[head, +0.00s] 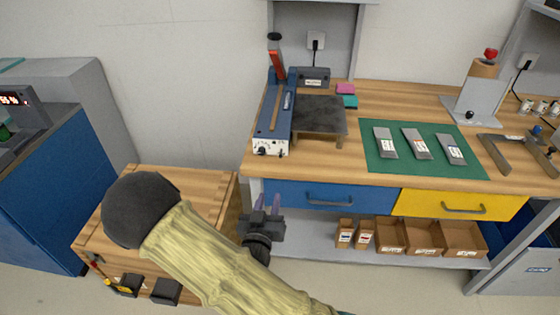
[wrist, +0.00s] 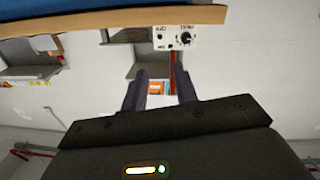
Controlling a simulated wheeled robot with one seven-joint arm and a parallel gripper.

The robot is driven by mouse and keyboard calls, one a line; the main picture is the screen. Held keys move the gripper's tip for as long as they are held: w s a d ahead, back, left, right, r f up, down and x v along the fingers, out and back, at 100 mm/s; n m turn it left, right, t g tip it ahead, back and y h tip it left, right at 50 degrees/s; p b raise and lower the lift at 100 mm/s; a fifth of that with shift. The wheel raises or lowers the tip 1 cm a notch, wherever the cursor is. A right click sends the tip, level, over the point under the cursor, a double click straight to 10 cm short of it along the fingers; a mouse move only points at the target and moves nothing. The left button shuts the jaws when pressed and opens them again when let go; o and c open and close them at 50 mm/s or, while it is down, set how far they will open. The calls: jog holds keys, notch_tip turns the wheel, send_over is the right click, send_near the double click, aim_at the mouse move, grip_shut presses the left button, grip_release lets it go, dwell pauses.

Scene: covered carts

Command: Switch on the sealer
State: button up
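The sealer (head: 272,115) is a blue bench device with a long arm, standing at the left end of the wooden workbench. Its white front panel (head: 270,148) carries small controls and a dark knob. In the wrist view the panel (wrist: 175,38) appears upside down, with the black knob (wrist: 185,38) at its right and smaller marks at its left. My gripper (head: 267,201) is below the bench top, in front of the blue drawer and below the panel. In the wrist view its two fingers (wrist: 160,75) are apart with nothing between them. I cannot read the switch's state.
The workbench edge (head: 350,174) juts out above my gripper. A blue drawer (head: 330,195) and a yellow drawer (head: 459,204) lie below it. A wooden cart (head: 190,182) stands left of the bench. A green mat (head: 455,170) holds several labelled pieces.

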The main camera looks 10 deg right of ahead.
jog(key=b, duration=0.5)
send_near(281, 157)
jog(key=x, duration=0.9)
jog(key=shift+w, duration=0.1)
jog(key=shift+c, duration=0.4)
jog(key=shift+p, duration=0.3)
grip_shut()
